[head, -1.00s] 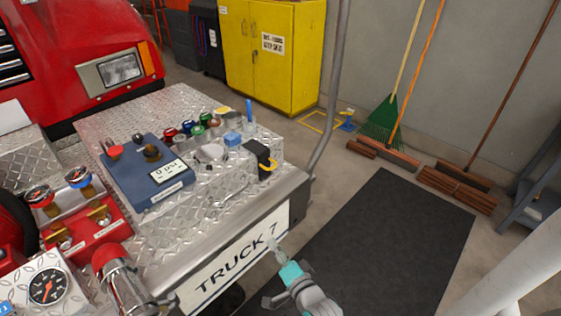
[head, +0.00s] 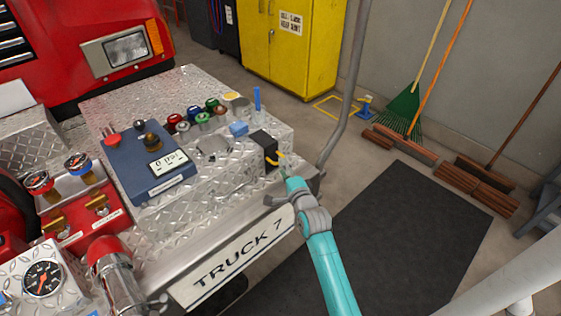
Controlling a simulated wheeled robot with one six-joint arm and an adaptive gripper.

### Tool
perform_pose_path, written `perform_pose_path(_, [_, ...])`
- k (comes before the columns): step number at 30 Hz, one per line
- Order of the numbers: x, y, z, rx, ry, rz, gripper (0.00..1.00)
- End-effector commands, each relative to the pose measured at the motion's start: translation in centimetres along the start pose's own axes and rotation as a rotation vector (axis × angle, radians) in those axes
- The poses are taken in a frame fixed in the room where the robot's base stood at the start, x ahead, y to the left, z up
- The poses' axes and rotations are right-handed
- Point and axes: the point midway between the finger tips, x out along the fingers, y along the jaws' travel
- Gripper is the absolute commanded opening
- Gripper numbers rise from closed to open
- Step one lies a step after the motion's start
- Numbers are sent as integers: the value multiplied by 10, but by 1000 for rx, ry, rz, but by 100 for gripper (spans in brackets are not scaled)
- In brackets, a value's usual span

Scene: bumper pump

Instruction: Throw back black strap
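A small black piece (head: 263,146) hangs over the right end of the diamond-plate bumper top in the head view. It may be the black strap, but its shape is too small to be sure. A yellow loop or hook (head: 275,160) sticks out from its right side. My gripper (head: 281,177) is just below and right of the yellow loop, in front of the bumper's right end. Whether it touches the loop cannot be told, and its fingers are too small to read.
A blue control box (head: 150,165) and several coloured caps sit on the bumper deck. A grey pole (head: 349,105) rises just right of the bumper. Brooms and a green rake (head: 402,108) lean on the wall. The dark floor mat (head: 400,240) is clear.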

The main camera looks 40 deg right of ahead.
Motion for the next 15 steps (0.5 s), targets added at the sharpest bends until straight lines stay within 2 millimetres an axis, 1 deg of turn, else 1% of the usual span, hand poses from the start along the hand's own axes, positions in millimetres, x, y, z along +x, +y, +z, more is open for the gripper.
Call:
perform_pose_path(1, [9,-1,0,0,0,-1,36])
perform_pose_path(6, [31,0,0,0,0,0,36])
perform_pose_path(9, [40,0,0,-1,0,1,36])
perform_pose_path(15, [46,1,0,-1,0,1,36])
